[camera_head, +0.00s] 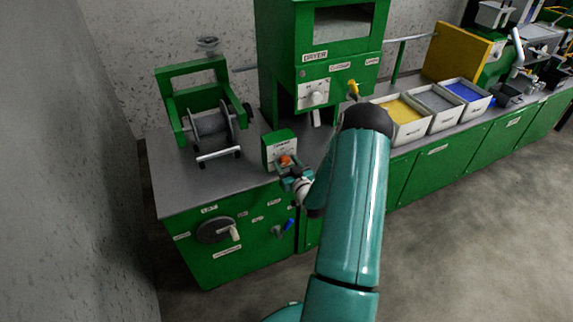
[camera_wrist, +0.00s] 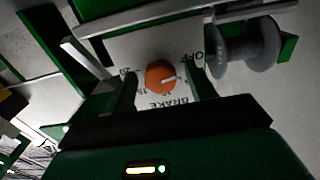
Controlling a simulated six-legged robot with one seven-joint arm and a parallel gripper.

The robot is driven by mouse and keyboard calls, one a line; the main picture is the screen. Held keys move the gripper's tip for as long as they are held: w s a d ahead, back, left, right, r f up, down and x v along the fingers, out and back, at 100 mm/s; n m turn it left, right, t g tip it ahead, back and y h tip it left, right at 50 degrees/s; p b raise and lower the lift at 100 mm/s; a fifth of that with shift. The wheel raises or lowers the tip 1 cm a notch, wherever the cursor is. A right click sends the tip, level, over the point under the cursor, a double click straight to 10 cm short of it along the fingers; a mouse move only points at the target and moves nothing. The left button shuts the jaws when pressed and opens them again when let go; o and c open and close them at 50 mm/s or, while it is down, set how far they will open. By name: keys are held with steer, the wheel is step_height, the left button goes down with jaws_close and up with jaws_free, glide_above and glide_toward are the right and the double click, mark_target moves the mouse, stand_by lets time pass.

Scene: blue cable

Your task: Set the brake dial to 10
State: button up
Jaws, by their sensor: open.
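The brake dial (camera_wrist: 160,76) is an orange knob on a white face lettered BRAKE, OFF and numbers. In the wrist view its white mark points right, between OFF and the lower numbers; the exact number is hard to read. In the head view the dial (camera_head: 285,160) sits on the front of a small green box (camera_head: 279,143) on the bench. My gripper (camera_wrist: 162,88) is open, with one finger on each side of the dial and gaps showing. The right finger hides part of the scale. It also shows just before the dial in the head view (camera_head: 287,171).
A cable reel (camera_head: 211,125) in a green frame stands left of the box. The green dryer cabinet (camera_head: 320,45) rises behind it, with a knob and yellow lever. Bins (camera_head: 408,135) stand right. A crank wheel (camera_head: 216,230) and blue-handled valve (camera_head: 288,225) are below on the bench front.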

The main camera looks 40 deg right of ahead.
steer(key=shift+c, duration=0.4)
steer(key=c, duration=0.9)
steer(key=shift+m, duration=0.5)
steer(key=m, duration=0.3)
steer(key=shift+m, duration=0.4)
steer(key=m, duration=1)
steer(key=shift+m, duration=0.4)
steer(key=m, duration=0.4)
steer(key=shift+a+r, duration=0.1)
